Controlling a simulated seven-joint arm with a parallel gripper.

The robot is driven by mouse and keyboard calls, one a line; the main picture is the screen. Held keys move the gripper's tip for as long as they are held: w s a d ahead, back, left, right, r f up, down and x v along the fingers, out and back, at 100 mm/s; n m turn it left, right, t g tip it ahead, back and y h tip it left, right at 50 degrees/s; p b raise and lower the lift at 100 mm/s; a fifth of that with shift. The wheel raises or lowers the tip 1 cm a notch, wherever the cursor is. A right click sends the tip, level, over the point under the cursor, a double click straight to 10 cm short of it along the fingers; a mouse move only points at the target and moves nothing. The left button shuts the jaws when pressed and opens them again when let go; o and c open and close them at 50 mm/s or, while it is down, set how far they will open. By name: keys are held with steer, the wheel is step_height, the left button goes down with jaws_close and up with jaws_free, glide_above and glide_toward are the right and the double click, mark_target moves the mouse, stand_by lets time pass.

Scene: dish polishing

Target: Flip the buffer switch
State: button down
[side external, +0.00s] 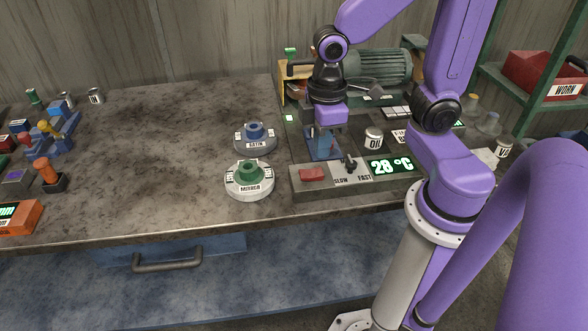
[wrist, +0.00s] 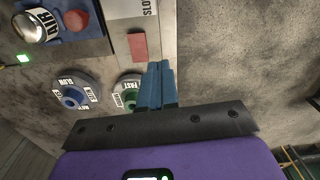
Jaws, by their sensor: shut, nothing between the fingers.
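A red rocker switch (side external: 312,175) sits at the left end of the grey control box (side external: 300,189) near the front of the bench. It also shows in the wrist view (wrist: 138,46), just beyond my fingertips. To its right is a black lever (side external: 351,164) between SLOW and FAST labels. My gripper (side external: 322,146) points down behind the control box, with its blue fingers closed together and empty. The fingers also show in the wrist view (wrist: 160,84). They appear apart from the switch. Whether the switch is on or off is not clear.
A green-hubbed MIRROR wheel (side external: 249,180) and blue-hubbed SATIN wheel (side external: 254,138) stand left of the box. A 28 °C display (side external: 391,166) is at right. The bench's left middle is clear.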

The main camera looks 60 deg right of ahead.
steer(key=s+r+n, duration=0.2)
steer(key=s, duration=0.7)
steer(key=shift+s+r, duration=0.15)
steer(key=shift+s, duration=0.15)
step_height(320, 180, up, 4)
steer(key=n, duration=1.5)
glide_above(323, 173)
steer(key=shift+w+a+f+g+h, duration=0.2)
steer(key=shift+w+a+g+h, duration=0.1)
steer(key=f, duration=1.4)
steer(key=shift+s+d, duration=0.25)
steer(key=shift+s, duration=0.05)
